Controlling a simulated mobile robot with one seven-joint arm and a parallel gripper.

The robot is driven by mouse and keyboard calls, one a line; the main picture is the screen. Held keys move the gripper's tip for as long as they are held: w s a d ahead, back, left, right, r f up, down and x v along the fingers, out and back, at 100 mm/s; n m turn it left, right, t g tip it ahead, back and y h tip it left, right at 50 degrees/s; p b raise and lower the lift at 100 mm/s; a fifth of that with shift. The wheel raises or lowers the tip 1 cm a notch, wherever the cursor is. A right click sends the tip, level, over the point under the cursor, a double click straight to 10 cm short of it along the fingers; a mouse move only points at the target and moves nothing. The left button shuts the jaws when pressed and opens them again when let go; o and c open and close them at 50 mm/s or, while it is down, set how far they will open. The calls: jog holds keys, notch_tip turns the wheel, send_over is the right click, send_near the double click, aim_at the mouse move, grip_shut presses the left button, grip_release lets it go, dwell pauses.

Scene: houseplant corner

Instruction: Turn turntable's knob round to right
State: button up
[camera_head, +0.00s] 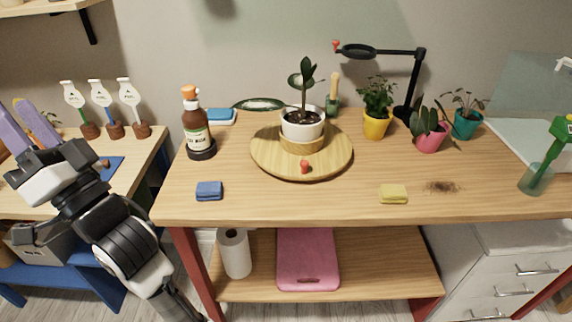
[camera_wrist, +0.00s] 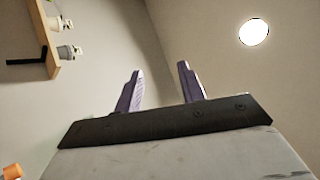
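The turntable (camera_head: 265,160) is a round wooden disc on the table, seen in the head view. Its small red knob (camera_head: 305,167) stands near the front rim. A white pot with a broad-leaved plant (camera_head: 303,124) stands on a wooden ring at the middle of the disc. My gripper (camera_head: 28,122) is at the far left in the head view, raised and well away from the turntable. In the wrist view my gripper (camera_wrist: 160,88) points up towards the wall and ceiling. Its two purple fingers are apart with nothing between them.
A brown bottle (camera_head: 196,128) stands left of the turntable. A blue sponge (camera_head: 209,191) and a yellow sponge (camera_head: 393,194) lie near the front edge. Potted plants (camera_head: 377,122) and a black lamp (camera_head: 416,75) stand behind right. The table right in front of the knob is clear.

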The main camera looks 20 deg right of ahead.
jog(key=w+d+f+m+t+h, duration=0.1)
jog(key=w+d+f+m+h, duration=0.8)
jog(key=d, duration=0.3)
jog(key=m+g+h+b, duration=0.4)
jog(key=m+h, duration=0.4)
jog(key=m, duration=1.7)
send_near(307, 166)
jog(key=shift+h, duration=0.3)
jog(key=w, duration=0.3)
jog(key=w+a+p, duration=0.1)
jog(key=w, duration=0.3)
jog(key=w+p, duration=0.1)
jog(key=w, duration=0.3)
jog(key=shift+a+r, duration=0.1)
jog(key=shift+a, duration=0.05)
grip_shut()
